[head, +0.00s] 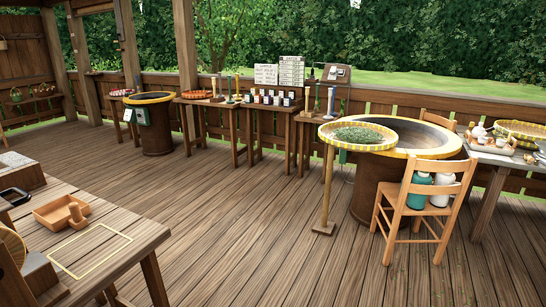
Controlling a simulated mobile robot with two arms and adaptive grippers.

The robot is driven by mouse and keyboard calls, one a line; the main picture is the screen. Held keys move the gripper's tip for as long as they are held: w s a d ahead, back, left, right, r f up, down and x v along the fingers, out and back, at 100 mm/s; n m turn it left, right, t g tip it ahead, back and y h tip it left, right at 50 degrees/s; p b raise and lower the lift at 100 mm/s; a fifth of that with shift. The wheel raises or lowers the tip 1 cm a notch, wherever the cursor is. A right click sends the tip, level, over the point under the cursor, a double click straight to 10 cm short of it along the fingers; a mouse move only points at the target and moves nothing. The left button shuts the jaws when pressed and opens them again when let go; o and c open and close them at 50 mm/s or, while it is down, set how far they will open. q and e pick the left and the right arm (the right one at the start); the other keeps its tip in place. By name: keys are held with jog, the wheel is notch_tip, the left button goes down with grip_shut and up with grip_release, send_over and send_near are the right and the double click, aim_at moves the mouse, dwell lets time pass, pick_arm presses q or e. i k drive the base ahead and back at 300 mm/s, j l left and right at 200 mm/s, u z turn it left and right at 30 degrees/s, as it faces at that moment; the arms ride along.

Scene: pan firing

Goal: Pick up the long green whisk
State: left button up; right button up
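I cannot pick out the long green whisk for certain. Several slim upright items stand on the back tables, among them a green one (230,92) on the left back table and a bluish-green one (331,100) near the right end. They are too small to identify. Neither of my grippers is in view.
A round basket of green leaves (357,134) stands by a large yellow-rimmed pan (430,138). A wooden chair (432,203) with two canisters stands before it. A wooden table (103,244) is at left front. The middle deck (215,220) is clear.

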aim_at(316, 109)
jog(key=i, duration=2.35)
jog(key=i+j, duration=0.1)
jog(key=i, duration=2.2)
jog(key=i+z, duration=0.35)
jog(key=i, duration=0.2)
jog(key=i+j+z, duration=0.3)
jog(key=i, duration=0.2)
jog(key=i+j+z, duration=0.35)
jog(key=i, duration=0.15)
jog(key=l, duration=0.1)
